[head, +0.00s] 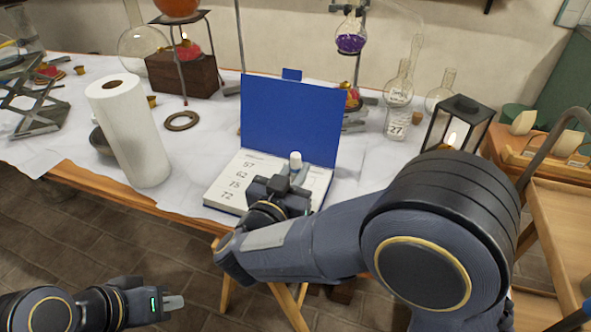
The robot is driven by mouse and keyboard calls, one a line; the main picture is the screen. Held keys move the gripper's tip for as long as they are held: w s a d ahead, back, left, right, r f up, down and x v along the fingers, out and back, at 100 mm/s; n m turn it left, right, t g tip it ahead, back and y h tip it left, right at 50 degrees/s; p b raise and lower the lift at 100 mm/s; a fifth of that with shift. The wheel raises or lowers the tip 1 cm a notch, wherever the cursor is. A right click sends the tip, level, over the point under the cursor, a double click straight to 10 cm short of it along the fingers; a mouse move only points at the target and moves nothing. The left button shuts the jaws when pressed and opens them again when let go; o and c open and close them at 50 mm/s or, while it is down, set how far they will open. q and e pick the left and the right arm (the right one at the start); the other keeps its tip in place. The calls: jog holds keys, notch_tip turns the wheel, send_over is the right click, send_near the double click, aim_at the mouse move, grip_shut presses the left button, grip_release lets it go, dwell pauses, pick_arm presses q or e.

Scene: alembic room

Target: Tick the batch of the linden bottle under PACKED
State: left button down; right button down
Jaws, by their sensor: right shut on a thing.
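An open book (228,187) with a blue cover lies on the table, its cover standing upright behind the page. The page lists the numbers 57, 62, 75 and 72 down its left side. Its headings are too small to read, and my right gripper hides part of its right side. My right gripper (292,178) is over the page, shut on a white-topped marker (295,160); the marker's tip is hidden. A glass bottle (396,118) at the right bears the number 27 and small writing I cannot read surely. My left gripper (172,303) is low at the left, away from the table; its finger gap is unclear.
A paper towel roll (130,130) stands left of the book. A black lantern (458,125) stands at the right, close behind my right arm. A dark ring (182,121) lies behind the roll. Flasks on stands line the back.

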jog(key=shift+f, duration=0.3)
dwell(0.9)
jog(key=shift+s+d, duration=0.1)
jog(key=shift+s, duration=0.35)
dwell(0.7)
jog(key=shift+w+d+p, duration=0.5)
jog(key=shift+d+p, duration=0.25)
jog(key=shift+p, duration=0.15)
dwell(1.6)
jog(key=shift+r, duration=0.1)
notch_tip(320, 180, up, 6)
jog(key=p, duration=0.5)
dwell(0.4)
